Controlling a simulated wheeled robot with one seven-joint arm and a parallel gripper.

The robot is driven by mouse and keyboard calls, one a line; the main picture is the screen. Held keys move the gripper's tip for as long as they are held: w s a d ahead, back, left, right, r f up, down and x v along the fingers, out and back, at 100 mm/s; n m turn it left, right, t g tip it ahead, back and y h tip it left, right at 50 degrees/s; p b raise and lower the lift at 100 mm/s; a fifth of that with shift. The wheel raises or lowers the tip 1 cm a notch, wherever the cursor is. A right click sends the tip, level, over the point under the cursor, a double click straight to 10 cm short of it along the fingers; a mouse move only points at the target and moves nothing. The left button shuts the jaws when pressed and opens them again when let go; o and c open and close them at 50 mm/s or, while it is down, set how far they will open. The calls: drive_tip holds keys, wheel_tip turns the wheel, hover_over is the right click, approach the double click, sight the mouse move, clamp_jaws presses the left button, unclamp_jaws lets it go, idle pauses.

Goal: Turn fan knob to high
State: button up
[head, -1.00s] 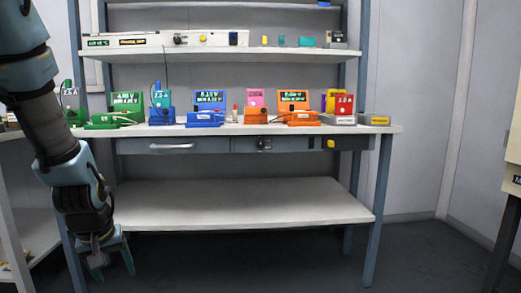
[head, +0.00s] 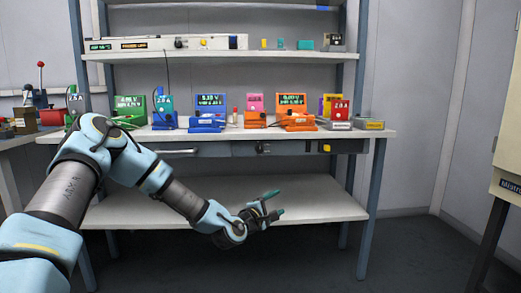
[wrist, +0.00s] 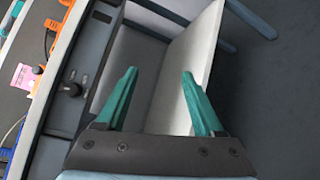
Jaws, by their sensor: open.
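A dark knob (head: 263,148) sits on the front panel under the bench top, right of the drawer handle. In the wrist view a black knob (wrist: 70,88) shows on the same panel, left of the fingers. Another small dark knob (head: 179,43) is on the long white unit on the upper shelf. No readable label tells me which is the fan knob. My gripper (head: 277,203) is open and empty, below the bench front and over the lower shelf, apart from both knobs. Its green fingers (wrist: 158,73) are spread with nothing between them.
The bench top (head: 225,134) holds several coloured testers with displays and cables. A drawer handle (head: 178,151) sticks out on the front panel. The lower shelf (head: 320,200) is bare. A cream cabinet (head: 508,145) stands at the far right. The floor in front is clear.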

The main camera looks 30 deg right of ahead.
wheel_tip(320, 180, up, 5)
drive_tip(key=w+d+n+t+h+p, duration=0.1)
drive_tip(key=w+d+n+t, duration=0.1)
drive_tip(key=n+t, duration=0.3)
drive_tip(key=n+t+y+p, duration=0.2)
drive_tip(key=n+t+y, duration=0.45)
drive_tip(key=n, duration=0.75)
approach(260, 151)
drive_tip(key=shift+t+h, duration=0.35)
drive_tip(key=shift+h, duration=0.2)
drive_tip(key=x, duration=0.5)
drive_tip(key=f+x, duration=0.1)
drive_tip(key=x, duration=0.2)
drive_tip(key=shift+w+r+b, duration=0.1)
drive_tip(key=shift+w+b, duration=0.2)
drive_tip(key=shift+w, duration=0.2)
clamp_jaws()
